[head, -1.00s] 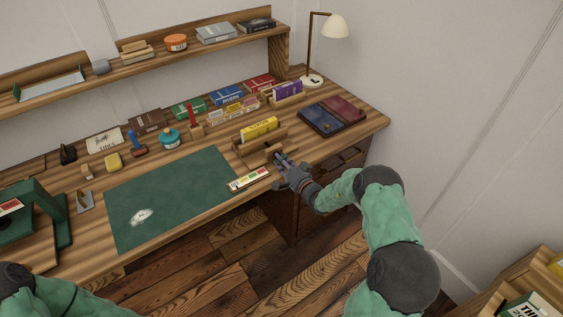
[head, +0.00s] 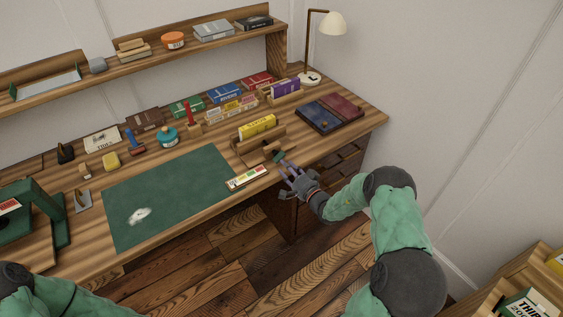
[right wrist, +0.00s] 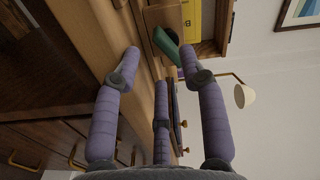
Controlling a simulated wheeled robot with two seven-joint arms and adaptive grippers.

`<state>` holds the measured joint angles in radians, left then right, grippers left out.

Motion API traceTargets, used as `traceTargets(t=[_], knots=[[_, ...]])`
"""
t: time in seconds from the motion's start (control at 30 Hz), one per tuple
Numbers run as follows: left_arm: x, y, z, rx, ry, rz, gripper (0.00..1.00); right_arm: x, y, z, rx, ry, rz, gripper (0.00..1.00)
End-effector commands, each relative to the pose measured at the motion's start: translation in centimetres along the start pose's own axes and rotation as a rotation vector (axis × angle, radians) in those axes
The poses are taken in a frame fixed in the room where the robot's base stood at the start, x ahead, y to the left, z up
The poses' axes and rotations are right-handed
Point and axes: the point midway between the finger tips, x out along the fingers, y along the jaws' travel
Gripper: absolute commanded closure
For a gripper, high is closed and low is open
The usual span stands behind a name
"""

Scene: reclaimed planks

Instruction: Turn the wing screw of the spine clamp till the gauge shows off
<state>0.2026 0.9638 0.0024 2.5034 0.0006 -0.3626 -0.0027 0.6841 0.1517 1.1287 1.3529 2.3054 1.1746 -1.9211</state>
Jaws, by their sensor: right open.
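The spine clamp (head: 240,150) is a wooden frame near the desk's right front, with a yellow book (head: 258,127) standing in it. Its green wing screw (head: 279,156) faces the front edge; it also shows in the right wrist view (right wrist: 167,42). The gauge (head: 246,177) is a pale strip with coloured fields at the desk edge, left of the screw; its reading is too small to tell. My right gripper (head: 286,168) is open and empty just in front of the screw, its purple fingers (right wrist: 161,75) spread and apart from it. My left gripper is out of view.
A green mat (head: 170,195) covers the desk's middle. Blue (head: 319,118) and dark red (head: 341,106) books lie right of the clamp. Several boxes and tools line the back, with a lamp (head: 326,24) in the corner. Drawers (head: 345,155) sit below the desk's right end.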

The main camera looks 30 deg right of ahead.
Motion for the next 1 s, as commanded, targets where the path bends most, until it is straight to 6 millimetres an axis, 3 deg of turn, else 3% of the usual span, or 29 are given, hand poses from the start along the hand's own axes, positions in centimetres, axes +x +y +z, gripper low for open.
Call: traceTargets(t=[0.2, 0.4, 0.87, 1.0], knots=[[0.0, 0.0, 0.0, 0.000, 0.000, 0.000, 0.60, -4.3, -0.1, -0.1, -0.001, 0.003, -0.001, 0.57], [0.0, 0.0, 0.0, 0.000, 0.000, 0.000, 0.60, -6.5, -0.1, -0.1, -0.001, 0.001, -0.003, 0.57], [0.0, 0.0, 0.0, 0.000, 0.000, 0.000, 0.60, -7.1, -0.2, 0.0, 0.002, 0.000, -0.006, 0.57], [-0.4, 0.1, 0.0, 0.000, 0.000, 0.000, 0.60, -6.9, -0.5, 0.6, 0.101, -0.012, -0.009, 0.57]])
